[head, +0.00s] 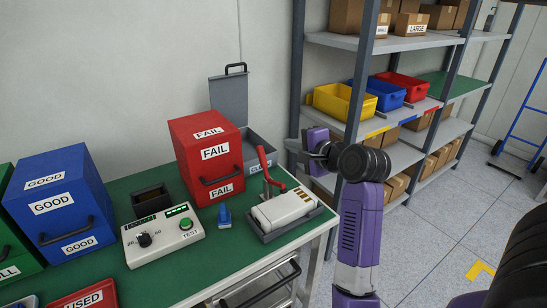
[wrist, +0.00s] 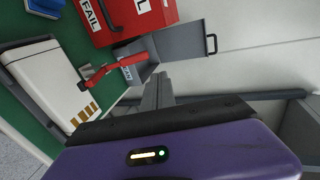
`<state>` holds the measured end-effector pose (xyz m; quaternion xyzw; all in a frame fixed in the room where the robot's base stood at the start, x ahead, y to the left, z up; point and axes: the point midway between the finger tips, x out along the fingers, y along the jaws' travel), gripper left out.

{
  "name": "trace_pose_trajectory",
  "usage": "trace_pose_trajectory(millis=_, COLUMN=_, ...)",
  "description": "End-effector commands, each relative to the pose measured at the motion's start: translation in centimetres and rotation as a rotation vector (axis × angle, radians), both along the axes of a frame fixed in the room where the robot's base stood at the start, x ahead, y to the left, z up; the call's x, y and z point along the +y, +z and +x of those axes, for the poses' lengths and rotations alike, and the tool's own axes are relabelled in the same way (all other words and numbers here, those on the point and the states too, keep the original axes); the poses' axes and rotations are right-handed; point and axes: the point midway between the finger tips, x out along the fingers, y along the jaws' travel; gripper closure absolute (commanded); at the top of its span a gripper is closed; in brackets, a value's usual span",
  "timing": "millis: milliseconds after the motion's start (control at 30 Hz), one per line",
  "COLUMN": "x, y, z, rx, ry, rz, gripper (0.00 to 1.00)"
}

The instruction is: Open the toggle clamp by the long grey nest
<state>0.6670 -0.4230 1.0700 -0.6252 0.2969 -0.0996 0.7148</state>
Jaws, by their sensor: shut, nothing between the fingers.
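The long grey nest (head: 262,236) lies near the right end of the green bench, with a cream device (head: 284,209) in it. The toggle clamp (head: 265,162) stands at the nest's back edge, its red lever pointing up in the head view. In the wrist view the red lever (wrist: 122,65) reaches from the device's edge toward my fingers. My gripper (head: 292,146) is shut and empty, right of the lever and apart from it in the head view. Its fingers also show in the wrist view (wrist: 158,90). The clamp's base is partly hidden.
A red FAIL box (head: 208,157) stands close left of the clamp. A grey bin (head: 260,148) with a raised lid is behind it. A tester (head: 161,236) and a small blue object (head: 224,216) are left of the nest. A shelf post (head: 296,70) rises behind my gripper.

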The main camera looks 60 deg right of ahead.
Motion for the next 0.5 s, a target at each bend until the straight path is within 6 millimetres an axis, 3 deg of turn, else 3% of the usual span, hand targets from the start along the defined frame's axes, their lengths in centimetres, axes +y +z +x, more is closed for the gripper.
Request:
trace_pose_trajectory(millis=100, x=1.4, y=-2.7, z=-1.0, rx=0.105, ry=0.027, rz=0.024, gripper=1.0)
trace_pose_trajectory(millis=233, x=1.6, y=-3.6, z=-0.8, rx=0.133, ry=0.037, rz=0.032, gripper=1.0)
trace_pose_trajectory(millis=500, x=-0.4, y=-5.3, z=2.5, rx=0.131, ry=0.038, rz=0.035, gripper=1.0)
